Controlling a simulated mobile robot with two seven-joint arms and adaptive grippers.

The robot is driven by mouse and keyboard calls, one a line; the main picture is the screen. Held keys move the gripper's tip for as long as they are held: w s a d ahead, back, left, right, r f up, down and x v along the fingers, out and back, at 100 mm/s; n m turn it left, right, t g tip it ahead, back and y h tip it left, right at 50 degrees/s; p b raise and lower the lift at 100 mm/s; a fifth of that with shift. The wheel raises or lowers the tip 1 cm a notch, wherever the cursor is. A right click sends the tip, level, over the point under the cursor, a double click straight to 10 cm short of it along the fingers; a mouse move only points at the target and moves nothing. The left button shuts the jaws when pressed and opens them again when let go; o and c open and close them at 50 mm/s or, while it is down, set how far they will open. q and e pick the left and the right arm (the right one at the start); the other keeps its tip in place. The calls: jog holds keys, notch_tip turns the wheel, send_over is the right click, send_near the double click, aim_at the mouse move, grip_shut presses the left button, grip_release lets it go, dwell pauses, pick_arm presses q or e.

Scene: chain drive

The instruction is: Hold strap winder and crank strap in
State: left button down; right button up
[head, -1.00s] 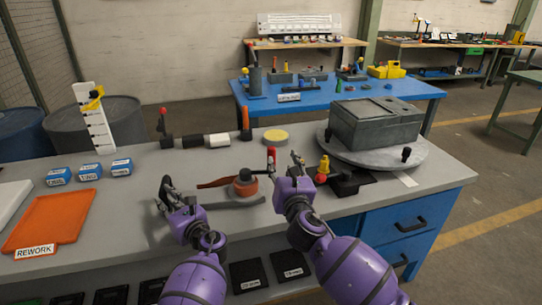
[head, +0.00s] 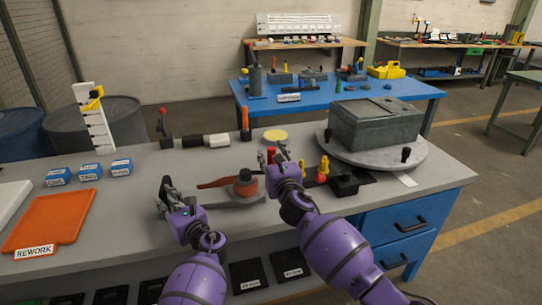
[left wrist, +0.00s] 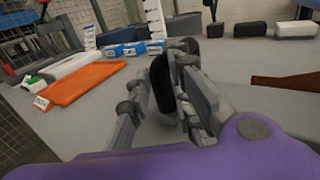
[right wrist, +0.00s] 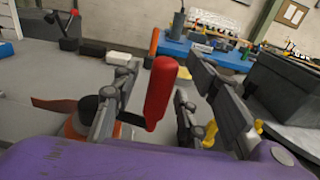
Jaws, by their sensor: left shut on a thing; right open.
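The strap winder has an orange spool (head: 245,187) with a dark hub on a grey frame near the bench's front. A reddish-brown strap (head: 216,183) runs left from the spool. Its red crank handle (head: 271,155) stands upright at the right. My left gripper (head: 167,189) is shut on a dark upright grip (left wrist: 187,80) at the winder's left; how it joins the frame is partly hidden. My right gripper (head: 276,154) is open around the red handle, which also shows between its fingers in the right wrist view (right wrist: 161,92). Contact cannot be told.
A grey box (head: 375,122) on a round turntable (head: 420,157) stands to the right. Yellow and red knobs (head: 323,168) are close to my right gripper. An orange rework tray (head: 48,222) and blue-labelled boxes (head: 89,172) lie left.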

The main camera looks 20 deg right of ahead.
jog(key=shift+w+f, duration=0.15)
jog(key=shift+w, duration=0.1)
grip_shut()
jog(key=shift+s+a+h, duration=0.15)
jog(key=shift+a+h, duration=0.05)
jog(key=shift+h, duration=0.1)
